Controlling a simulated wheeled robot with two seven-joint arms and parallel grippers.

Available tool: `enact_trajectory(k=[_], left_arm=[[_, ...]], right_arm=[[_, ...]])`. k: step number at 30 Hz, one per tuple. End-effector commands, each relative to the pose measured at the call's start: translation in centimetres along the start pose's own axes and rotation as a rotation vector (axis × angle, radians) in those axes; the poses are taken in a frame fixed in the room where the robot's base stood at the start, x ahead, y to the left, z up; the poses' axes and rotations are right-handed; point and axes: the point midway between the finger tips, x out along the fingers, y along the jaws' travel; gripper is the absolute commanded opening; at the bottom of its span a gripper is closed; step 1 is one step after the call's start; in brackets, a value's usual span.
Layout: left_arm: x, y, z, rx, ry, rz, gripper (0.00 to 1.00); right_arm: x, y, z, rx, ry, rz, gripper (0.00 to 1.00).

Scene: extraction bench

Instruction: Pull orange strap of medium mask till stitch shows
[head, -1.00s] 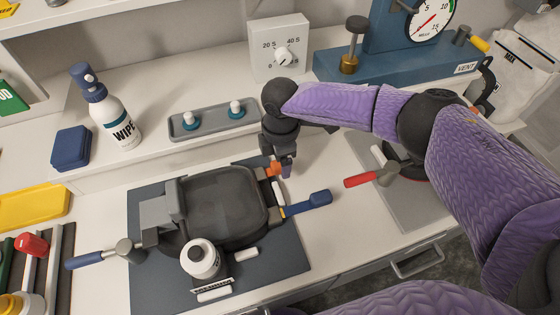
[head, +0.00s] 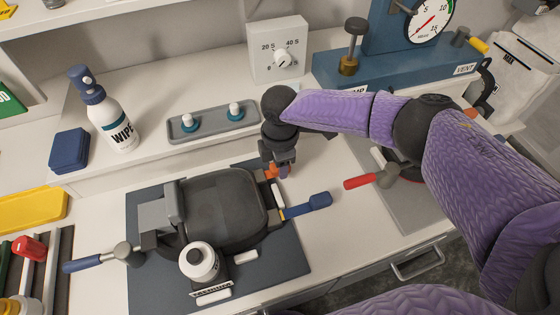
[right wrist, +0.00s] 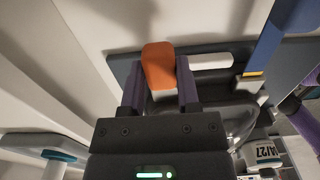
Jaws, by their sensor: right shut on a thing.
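A dark grey mask (head: 222,205) lies on a dark blue-grey mat (head: 150,295) in the head view. My right gripper (head: 279,168) is at its upper right corner, shut on the orange strap (head: 271,172). In the right wrist view the orange strap (right wrist: 158,66) sits between the purple fingers of my right gripper (right wrist: 160,88). No stitch can be made out on the orange strap. A blue strap (head: 310,205) with a yellow band sticks out from the mask's right side; it also shows in the right wrist view (right wrist: 268,42). My left gripper is not in view.
A red-handled tool (head: 370,180) lies to the right, a blue-handled one (head: 95,259) to the left. A grey tray (head: 213,124) and a wipes bottle (head: 108,115) stand behind.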

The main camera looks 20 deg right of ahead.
Motion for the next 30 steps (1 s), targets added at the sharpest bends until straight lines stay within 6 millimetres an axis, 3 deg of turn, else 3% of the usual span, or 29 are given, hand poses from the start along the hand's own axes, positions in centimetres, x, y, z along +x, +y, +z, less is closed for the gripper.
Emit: enact_trajectory(k=[17, 30], left_arm=[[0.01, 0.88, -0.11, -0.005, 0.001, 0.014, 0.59], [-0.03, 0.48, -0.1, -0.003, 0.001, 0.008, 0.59]], right_arm=[[-0.03, 0.02, -0.02, 0.0, 0.001, 0.001, 0.0], [-0.05, 0.03, 0.02, 0.0, 0.001, 0.001, 0.0]])
